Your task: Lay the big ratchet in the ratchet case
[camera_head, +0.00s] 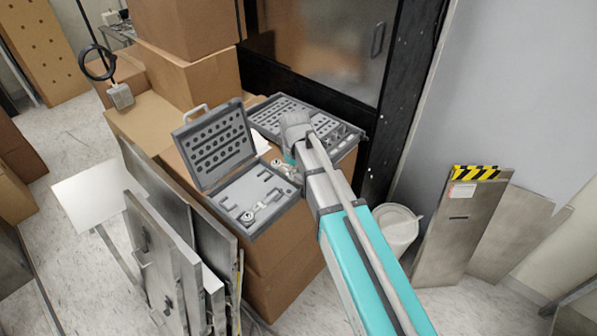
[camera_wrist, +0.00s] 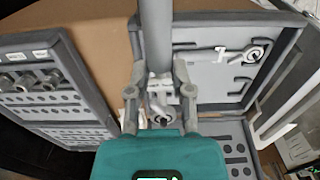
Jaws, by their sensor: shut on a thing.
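The ratchet case (camera_head: 236,186) stands open on a cardboard box, with its lid (camera_head: 213,143) raised at the back. Its grey tray also shows at the right of the wrist view (camera_wrist: 190,78). A smaller metal ratchet (camera_head: 249,216) lies in the tray, seen in the wrist view too (camera_wrist: 252,53). My gripper (camera_wrist: 160,95) is shut on the big ratchet (camera_wrist: 161,112), whose round head shows between the fingers. In the head view the big ratchet (camera_head: 279,163) is beside the case's right edge, seemingly above it. My arm hides part of it and most of my gripper.
A second open case (camera_head: 262,117) with sockets (camera_wrist: 57,78) stands right behind the ratchet case. Metal panels (camera_head: 160,255) lean at the box's left front. A white bucket (camera_head: 396,228) stands at right. Stacked cardboard boxes (camera_head: 190,85) rise behind.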

